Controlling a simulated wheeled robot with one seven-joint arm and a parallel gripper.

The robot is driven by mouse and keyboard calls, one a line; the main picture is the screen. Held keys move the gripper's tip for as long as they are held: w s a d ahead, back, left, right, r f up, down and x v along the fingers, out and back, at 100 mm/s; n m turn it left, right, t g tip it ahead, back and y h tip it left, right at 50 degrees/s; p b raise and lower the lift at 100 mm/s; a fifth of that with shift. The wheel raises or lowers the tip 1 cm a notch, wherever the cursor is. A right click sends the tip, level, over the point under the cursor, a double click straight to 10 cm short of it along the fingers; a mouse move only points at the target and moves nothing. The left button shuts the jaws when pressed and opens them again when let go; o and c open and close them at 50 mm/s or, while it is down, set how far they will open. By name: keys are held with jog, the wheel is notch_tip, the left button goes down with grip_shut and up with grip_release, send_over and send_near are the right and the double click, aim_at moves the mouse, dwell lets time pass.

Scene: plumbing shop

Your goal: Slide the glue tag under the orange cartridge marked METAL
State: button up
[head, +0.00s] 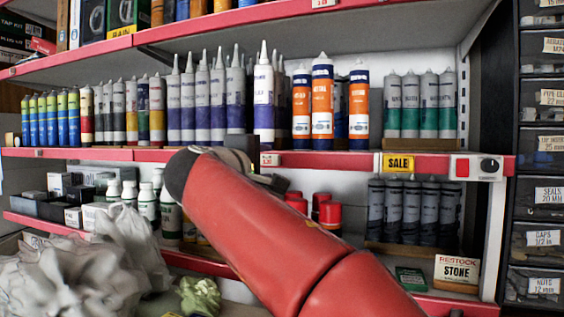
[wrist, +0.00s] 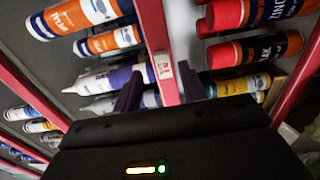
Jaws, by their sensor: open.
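The small white tag with red lettering (head: 270,159), apparently the glue tag, sits on the red shelf-edge rail, left of the orange-and-white cartridges. It also shows in the wrist view (wrist: 163,68). Several orange cartridges stand upright on the shelf, including a tall one (head: 322,97) and one to its right (head: 358,106). Two show at upper left in the wrist view (wrist: 75,17). My arm hides part of the rail.
A tall white-and-purple cartridge (head: 264,100) stands behind the tag.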

aim_at(277, 161)
jog(key=p+x, duration=0.1)
jog(key=x, duration=0.4)
jog(key=shift+w+d, duration=0.1)
jog(key=shift+w, duration=0.25)
grip_shut()
